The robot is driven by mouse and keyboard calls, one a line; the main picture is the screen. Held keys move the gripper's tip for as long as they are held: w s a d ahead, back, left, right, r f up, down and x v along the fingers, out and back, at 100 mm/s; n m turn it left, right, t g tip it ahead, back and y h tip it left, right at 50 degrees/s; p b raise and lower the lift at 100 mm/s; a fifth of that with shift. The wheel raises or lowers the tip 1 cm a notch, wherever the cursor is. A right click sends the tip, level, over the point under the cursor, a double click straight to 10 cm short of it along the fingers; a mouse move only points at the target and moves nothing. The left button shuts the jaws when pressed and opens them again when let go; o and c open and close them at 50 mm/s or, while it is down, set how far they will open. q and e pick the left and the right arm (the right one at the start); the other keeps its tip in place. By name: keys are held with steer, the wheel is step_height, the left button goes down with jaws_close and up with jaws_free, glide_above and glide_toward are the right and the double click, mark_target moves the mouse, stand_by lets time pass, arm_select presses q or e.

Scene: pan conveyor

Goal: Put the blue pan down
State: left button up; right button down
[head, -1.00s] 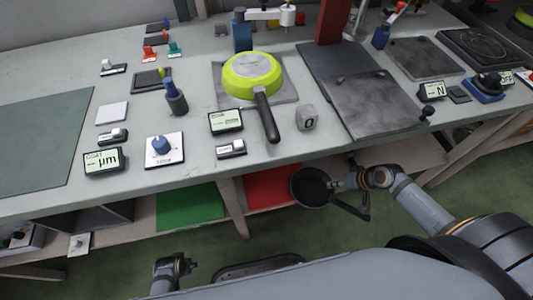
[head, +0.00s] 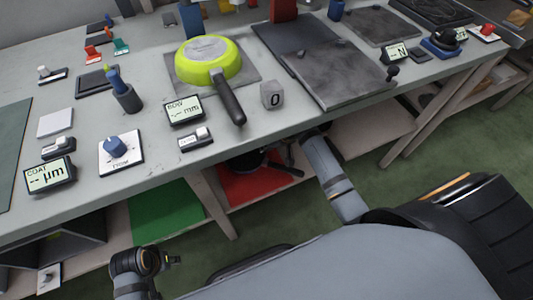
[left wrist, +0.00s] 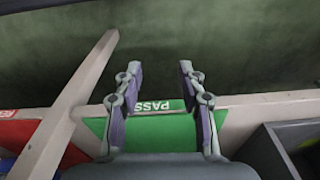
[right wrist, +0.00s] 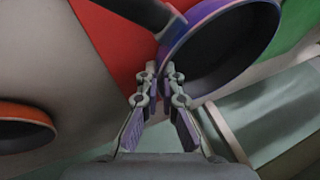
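The blue pan, dark inside with a blue-purple outer wall, shows in the right wrist view (right wrist: 228,48) over the red area (right wrist: 118,45). In the head view the pan (head: 247,161) is partly hidden under the bench edge, at the red lower-shelf area (head: 250,187). My right gripper (right wrist: 160,74) is nearly closed, its fingertips at the pan's rim beside the handle, and appears to grip it. Whether the pan touches the shelf cannot be told. My left gripper (left wrist: 160,78) is open and empty, facing the green area marked PASS (left wrist: 150,132); it shows low in the head view (head: 172,260).
The bench edge overhangs the lower shelf. An orange-rimmed pan (right wrist: 25,126) shows at left in the right wrist view. A shelf leg (head: 218,205) stands between green and red areas.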

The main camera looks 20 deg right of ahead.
step_height(320, 180, down, 2)
steer(key=shift+f+b, duration=0.1)
steer(key=shift+b, duration=0.45)
steer(key=shift+f+b, duration=0.3)
steer(key=shift+f, duration=0.3)
arm_select(q)
steer(key=shift+s+d+r, duration=0.1)
steer(key=shift+d+r, duration=0.15)
steer(key=shift+r, duration=0.35)
steer(key=shift+s+d+r, duration=0.1)
steer(key=shift+d+r, duration=0.15)
steer(key=shift+r, duration=0.35)
arm_select(e)
steer(key=c, duration=1.5)
jaws_free()
steer(key=shift+f, duration=0.1)
